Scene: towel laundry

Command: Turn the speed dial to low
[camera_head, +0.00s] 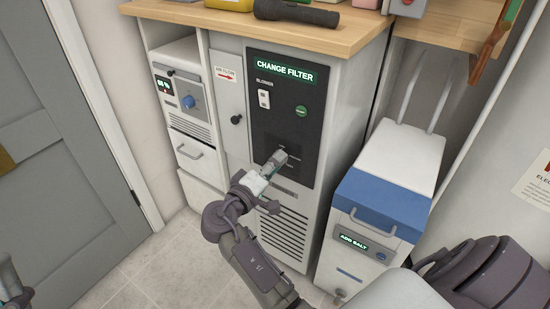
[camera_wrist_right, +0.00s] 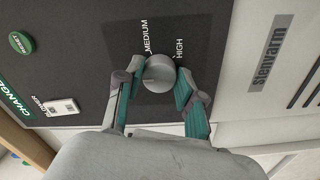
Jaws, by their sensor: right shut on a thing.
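The speed dial (camera_wrist_right: 159,73) is a round grey knob on the dark panel (camera_head: 284,92) of the blower cabinet. In the right wrist view the words MEDIUM and HIGH show beside it. The word LOW is not visible, and I cannot read where the dial points. My right gripper (camera_wrist_right: 157,80) is shut on the dial, one finger on each side. In the head view this gripper (camera_head: 276,161) reaches the lower part of the panel and covers most of the dial. Part of my left gripper (camera_head: 10,288) shows at the lower left edge, cut off.
A white blower switch (camera_head: 264,99) and a green reset button (camera_head: 301,111) sit higher on the panel. A white bin with a blue band (camera_head: 382,200) stands close right. A wooden counter (camera_head: 240,27) overhangs above.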

